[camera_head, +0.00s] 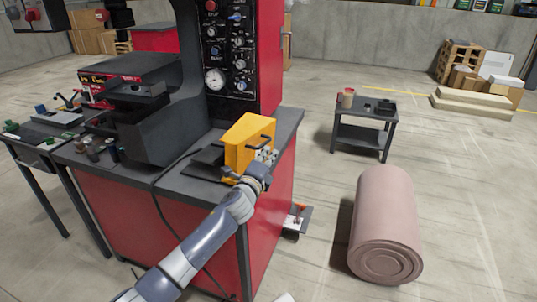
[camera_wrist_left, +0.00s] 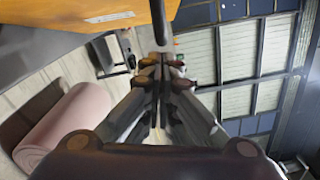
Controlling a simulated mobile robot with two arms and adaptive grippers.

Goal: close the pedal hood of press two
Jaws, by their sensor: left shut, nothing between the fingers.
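The yellow hood (camera_head: 248,140) stands up on the front right corner of the red press's dark top (camera_head: 287,122). A dark bar handle runs along its face. A flat dark plate (camera_head: 207,160) lies at its left. My left gripper (camera_head: 262,172) is at the hood's lower front edge, partly hidden by my wrist. In the left wrist view, the gripper (camera_wrist_left: 161,68) is shut and empty, its tips close to the dark bar (camera_wrist_left: 161,20) beside the orange-yellow panel (camera_wrist_left: 90,17). I cannot tell whether they touch. My right gripper is out of view.
The press's dark frame and control panel (camera_head: 230,50) rise behind the hood. A small unit (camera_head: 297,219) sits low at the press's right side. A pink roll (camera_head: 385,215) and a dark cart (camera_head: 361,136) stand to the right, with open floor around them.

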